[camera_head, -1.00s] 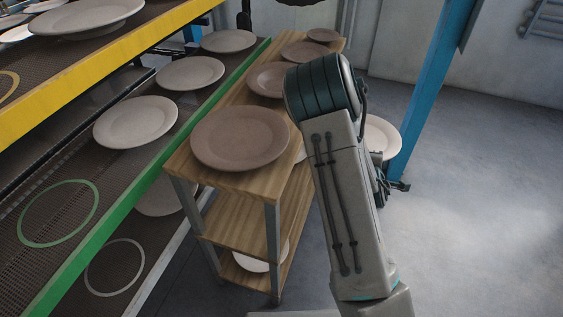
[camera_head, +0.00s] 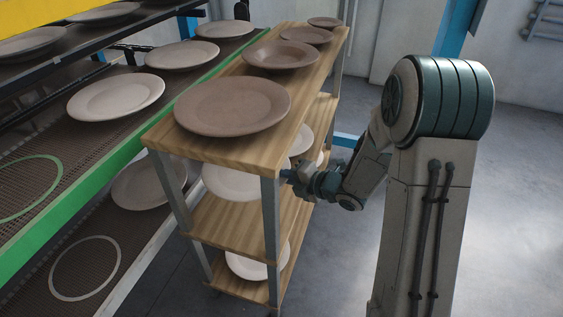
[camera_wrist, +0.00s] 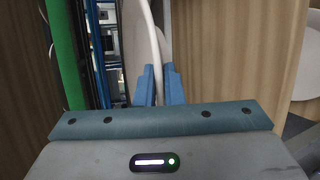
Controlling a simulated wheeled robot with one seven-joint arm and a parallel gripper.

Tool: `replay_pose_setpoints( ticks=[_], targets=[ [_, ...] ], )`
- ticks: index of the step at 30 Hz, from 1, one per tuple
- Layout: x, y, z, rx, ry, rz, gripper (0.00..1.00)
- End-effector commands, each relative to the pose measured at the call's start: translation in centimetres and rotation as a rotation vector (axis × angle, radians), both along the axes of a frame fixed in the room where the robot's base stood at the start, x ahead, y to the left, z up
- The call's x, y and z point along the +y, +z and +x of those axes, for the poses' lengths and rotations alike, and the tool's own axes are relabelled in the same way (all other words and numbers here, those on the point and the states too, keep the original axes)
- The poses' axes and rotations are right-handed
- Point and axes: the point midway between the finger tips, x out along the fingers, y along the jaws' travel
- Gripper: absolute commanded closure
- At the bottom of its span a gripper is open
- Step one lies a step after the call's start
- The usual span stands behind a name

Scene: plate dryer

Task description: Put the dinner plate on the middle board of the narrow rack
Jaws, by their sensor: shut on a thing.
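The narrow rack has a wooden top board (camera_head: 160,138), a middle board (camera_head: 215,222) and a bottom board (camera_head: 240,284). A pale dinner plate (camera_head: 228,181) is between the top and middle boards at the near end, partly hidden by the top board and a post. My gripper (camera_head: 287,174) is at the rack's right side, beside the near right post. In the wrist view my gripper's blue fingers (camera_wrist: 160,82) are shut on the plate's rim (camera_wrist: 154,38), seen edge-on. Whether the plate touches the middle board cannot be told.
Brown plates (camera_head: 232,105) stand on the top board. Further pale plates show deeper on the middle board (camera_head: 301,139) and on the bottom board (camera_head: 257,262). The green-edged dryer shelf (camera_head: 105,200) runs close along the rack's left. Open floor (camera_head: 520,200) is to the right.

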Motion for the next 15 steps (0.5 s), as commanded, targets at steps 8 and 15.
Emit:
replay_pose_setpoints(
  ticks=[8, 15],
  targets=[
    [0.2, -5.0, -0.1, 0.002, 0.006, 0.003, 1.0],
    [0.1, -6.5, 0.0, 0.001, 0.005, 0.002, 1.0]
  ],
)
